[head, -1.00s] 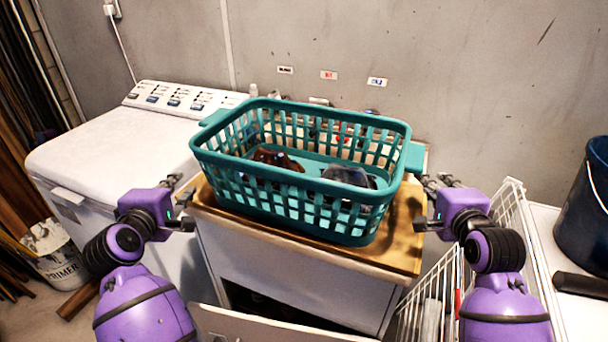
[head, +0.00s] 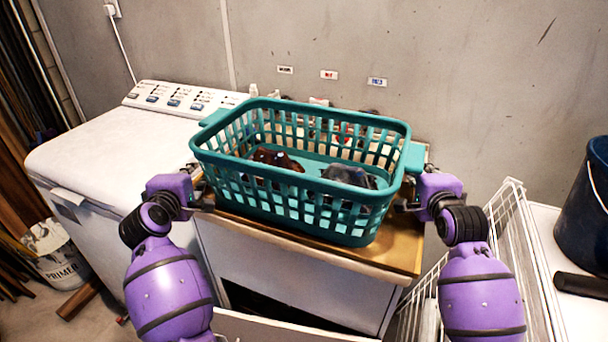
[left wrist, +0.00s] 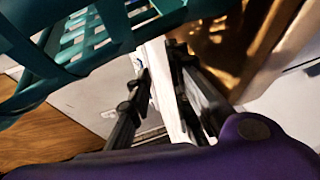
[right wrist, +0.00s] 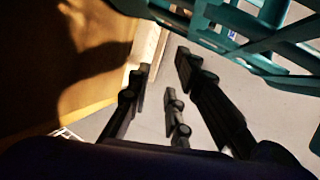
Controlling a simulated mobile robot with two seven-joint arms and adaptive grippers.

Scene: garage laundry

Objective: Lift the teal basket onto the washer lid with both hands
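The teal basket (head: 300,195) stands upright on a wooden-topped cabinet and holds dark brown and grey cloth. Its handles stick out at the left and right ends. The white washer (head: 110,145) is to the left, its lid shut and bare. My left gripper (head: 203,190) is open and empty, low beside the basket's left end. Its parted fingers show in the left wrist view (left wrist: 160,80), with the basket's teal lattice close by. My right gripper (head: 408,193) is open by the right end, below the handle. Its fingers are apart in the right wrist view (right wrist: 165,80).
The wooden top (head: 395,250) has bare space at its front right. Small bottles (head: 253,91) stand behind the basket by the wall. A white wire rack (head: 510,230) and a dark bucket (head: 590,215) are at the right. A primer bucket (head: 55,250) stands on the floor at left.

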